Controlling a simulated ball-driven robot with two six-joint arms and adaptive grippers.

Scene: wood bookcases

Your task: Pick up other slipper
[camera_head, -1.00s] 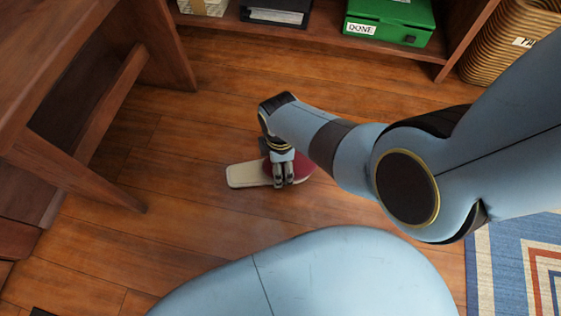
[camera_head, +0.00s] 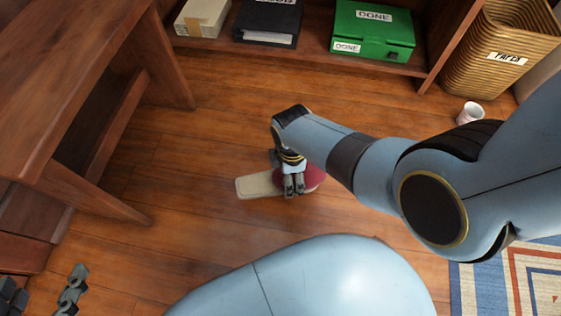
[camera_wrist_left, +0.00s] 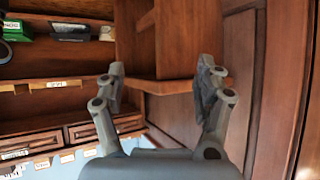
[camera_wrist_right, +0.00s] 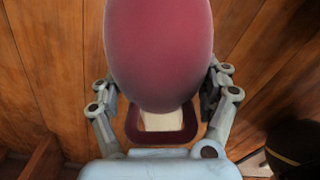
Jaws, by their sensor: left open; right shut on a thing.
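One slipper (camera_head: 258,187), with a cream sole and a maroon upper, is at the floor near the middle of the head view. My right gripper (camera_head: 293,187) is shut on it at the maroon part and hides some of it. In the right wrist view the slipper's rounded maroon upper (camera_wrist_right: 160,50) fills the space between the fingers. I cannot tell whether it touches the floor. My left gripper (camera_head: 42,292) is open and empty at the lower left corner, away from the slipper. In the left wrist view nothing lies between its fingers (camera_wrist_left: 160,88). No second slipper shows.
A wooden desk (camera_head: 75,70) with slanted legs stands at left. A shelf (camera_head: 300,50) at the back holds a green box (camera_head: 372,35) and a black binder (camera_head: 268,20). A ribbed bin (camera_head: 497,55) and a white cup (camera_head: 470,112) are at right, with a patterned rug (camera_head: 510,275) below.

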